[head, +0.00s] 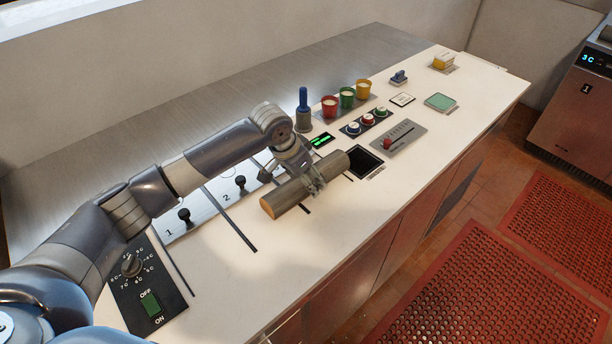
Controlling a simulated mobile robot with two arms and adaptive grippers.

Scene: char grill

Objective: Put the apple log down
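The apple log (290,198) is a short grey-brown cylinder with a pale orange cut end facing the lower left. It lies roughly level over the white counter. My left gripper (314,181) reaches in from the left, with its fingers around the right half of the log. I cannot tell for sure whether the log touches the counter or hangs just above it. My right gripper is not in view.
A dark square opening (365,161) is just right of the log. Numbered levers (240,183), a dial panel (132,265), a slider plate (398,136), coloured cups (347,97) and a blue-handled tool (303,108) surround it. The front counter (240,290) is clear.

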